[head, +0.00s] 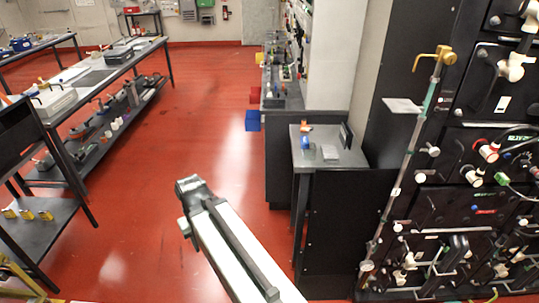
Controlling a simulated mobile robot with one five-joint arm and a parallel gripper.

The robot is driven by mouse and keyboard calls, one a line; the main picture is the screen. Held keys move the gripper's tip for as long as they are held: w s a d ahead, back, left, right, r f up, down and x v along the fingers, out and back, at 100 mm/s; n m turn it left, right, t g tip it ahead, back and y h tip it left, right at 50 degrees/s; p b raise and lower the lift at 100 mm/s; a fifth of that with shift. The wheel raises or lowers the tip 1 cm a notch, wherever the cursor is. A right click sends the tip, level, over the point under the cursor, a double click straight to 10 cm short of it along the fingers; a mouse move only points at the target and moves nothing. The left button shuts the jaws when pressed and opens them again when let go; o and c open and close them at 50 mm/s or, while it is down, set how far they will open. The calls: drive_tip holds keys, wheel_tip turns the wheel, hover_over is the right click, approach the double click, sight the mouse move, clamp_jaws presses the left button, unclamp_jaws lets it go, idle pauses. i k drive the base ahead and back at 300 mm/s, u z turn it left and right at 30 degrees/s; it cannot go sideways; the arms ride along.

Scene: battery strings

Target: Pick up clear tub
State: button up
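A pale, see-through box (55,102), which looks like the clear tub, sits on the near end of the long left bench. Its contents are too small to tell. A smaller pale, clear-looking piece (330,152) lies on the small grey table at the right; I cannot tell whether it is a tub. My gripper (187,195) is at the end of my arm, over the open red floor between the bench and the small table, apart from both. Its fingers are too small and dark to show whether it is open or shut. I see nothing held in it.
The left bench (130,62) holds tools on its top and lower shelf. A dark rack (20,150) stands at the near left. A battery cabinet wall (455,190) with cables and a tall rod fills the right. The red floor (200,110) between is clear.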

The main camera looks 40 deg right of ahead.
sight(309, 153)
drive_tip(key=u, duration=1.6)
drive_tip(key=i, duration=2.15)
drive_tip(key=z, duration=3.25)
drive_tip(key=i, duration=1.05)
